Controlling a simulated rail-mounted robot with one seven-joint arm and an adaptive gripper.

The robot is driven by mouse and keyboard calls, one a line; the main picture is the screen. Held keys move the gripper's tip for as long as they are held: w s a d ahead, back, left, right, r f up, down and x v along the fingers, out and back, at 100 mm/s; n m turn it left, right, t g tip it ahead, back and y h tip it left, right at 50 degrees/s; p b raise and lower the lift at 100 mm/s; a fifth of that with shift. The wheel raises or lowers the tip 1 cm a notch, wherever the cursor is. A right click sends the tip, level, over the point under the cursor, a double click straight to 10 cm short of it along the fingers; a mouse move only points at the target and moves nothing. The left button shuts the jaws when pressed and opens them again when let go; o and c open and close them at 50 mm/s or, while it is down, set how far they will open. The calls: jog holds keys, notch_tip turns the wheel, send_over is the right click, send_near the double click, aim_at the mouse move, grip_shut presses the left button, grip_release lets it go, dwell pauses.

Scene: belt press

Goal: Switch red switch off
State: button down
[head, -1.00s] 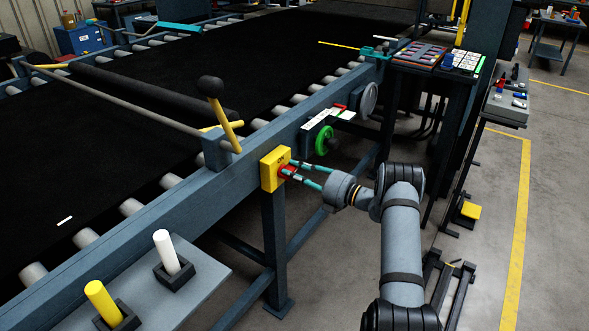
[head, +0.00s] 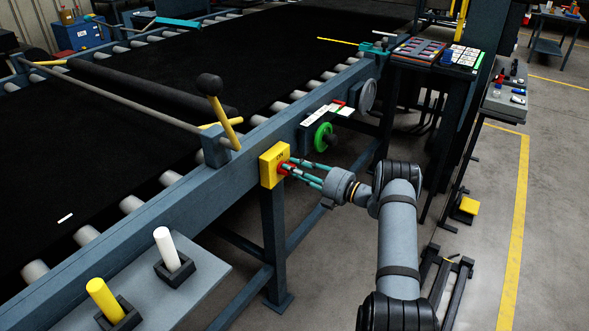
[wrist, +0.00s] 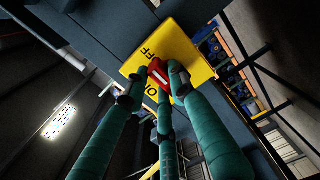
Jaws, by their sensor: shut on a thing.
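The red switch (head: 283,169) sits on the front of a yellow box (head: 270,165) fixed to the side rail of the belt press.
A green wheel (head: 322,137) and a grey wheel (head: 367,95) are on the rail to the right. A lever with a black knob (head: 210,85) rises behind the box. A shelf with white and yellow pegs (head: 215,264) is at front left.

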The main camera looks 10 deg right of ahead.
jog(key=c, duration=1.5)
grip_release()
jog(key=shift+o, duration=0.3)
jog(key=v, duration=1.2)
jog(key=shift+w, duration=0.1)
jog(key=x, duration=1.2)
